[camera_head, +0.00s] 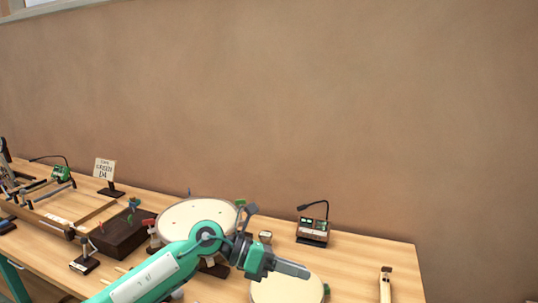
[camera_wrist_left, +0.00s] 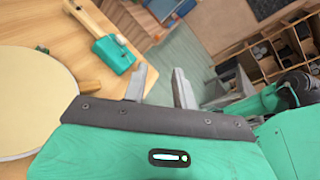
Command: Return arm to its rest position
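My left arm (camera_head: 150,278) reaches in from the bottom left over the table, with its gripper (camera_head: 298,269) pointing right above a pale round drum-like disc (camera_head: 285,291). In the left wrist view, the left gripper (camera_wrist_left: 160,85) shows its two grey fingers apart with nothing between them. A teal and grey arm part (camera_wrist_left: 258,102) at the right of that view looks like my other arm, but its finger state is unclear.
A large round drum (camera_head: 178,217) stands behind my left arm, beside a dark box (camera_head: 118,236). A small device with a gooseneck (camera_head: 313,230) sits near the back edge. A wooden piece (camera_head: 385,285) lies right. Bare table (camera_head: 350,262) shows between them.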

